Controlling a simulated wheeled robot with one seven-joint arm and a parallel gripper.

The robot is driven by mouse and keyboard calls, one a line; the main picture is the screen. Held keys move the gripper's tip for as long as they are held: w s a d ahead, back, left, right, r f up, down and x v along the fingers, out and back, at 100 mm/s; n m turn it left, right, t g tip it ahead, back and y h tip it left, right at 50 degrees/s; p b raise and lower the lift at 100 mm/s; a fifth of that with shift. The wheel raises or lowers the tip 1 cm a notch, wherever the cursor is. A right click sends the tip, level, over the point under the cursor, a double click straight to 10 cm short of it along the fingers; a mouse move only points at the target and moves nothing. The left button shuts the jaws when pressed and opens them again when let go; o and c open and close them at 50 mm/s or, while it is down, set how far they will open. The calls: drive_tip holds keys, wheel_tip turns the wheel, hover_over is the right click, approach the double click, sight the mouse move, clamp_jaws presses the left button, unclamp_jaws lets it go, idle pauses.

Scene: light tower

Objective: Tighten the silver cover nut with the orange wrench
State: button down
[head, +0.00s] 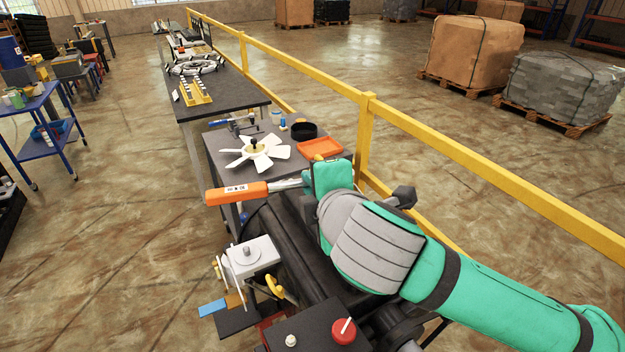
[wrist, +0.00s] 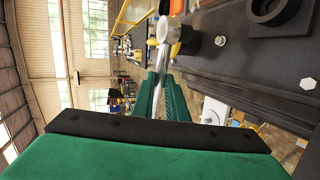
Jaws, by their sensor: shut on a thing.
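The orange wrench (head: 237,192) is held level above the dark machine, its orange handle pointing left and its silver shaft running into my gripper (head: 312,181). In the wrist view, my gripper (wrist: 163,97) has its green fingers shut around the silver shaft (wrist: 160,62). A silver round piece (head: 246,251) sits on a pale box below and in front of the wrench, apart from it. It looks like the cover nut, but its shape is too small to be sure. A small pale hexagonal piece (wrist: 307,83) shows at the right of the wrist view.
A white fan (head: 255,151), an orange tray (head: 319,147) and a black ring (head: 303,131) lie on the dark table behind. A yellow railing (head: 366,140) runs along the right. A red knob (head: 343,331) stands on the front dark plate. Open floor lies left.

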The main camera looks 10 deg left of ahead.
drive_tip(key=shift+s, duration=0.15)
drive_tip(key=shift+f, duration=2.35)
drive_tip(key=c, duration=2.5)
unclamp_jaws()
drive_tip(key=shift+f, duration=0.9)
drive_tip(key=shift+a, duration=0.1)
clamp_jaws()
drive_tip(key=shift+w+a+f+m+t+h, duration=0.15)
drive_tip(key=shift+w+m+t+h, duration=0.25)
drive_tip(key=shift+m+h, duration=0.25)
drive_tip(key=shift+a+h, duration=0.1)
drive_tip(key=shift+h, duration=0.15)
drive_tip(key=shift+w+a+m+h, duration=0.15)
drive_tip(key=shift+w+m+h, duration=0.15)
drive_tip(key=shift+m+h, duration=0.4)
drive_tip(key=shift+f, duration=0.1)
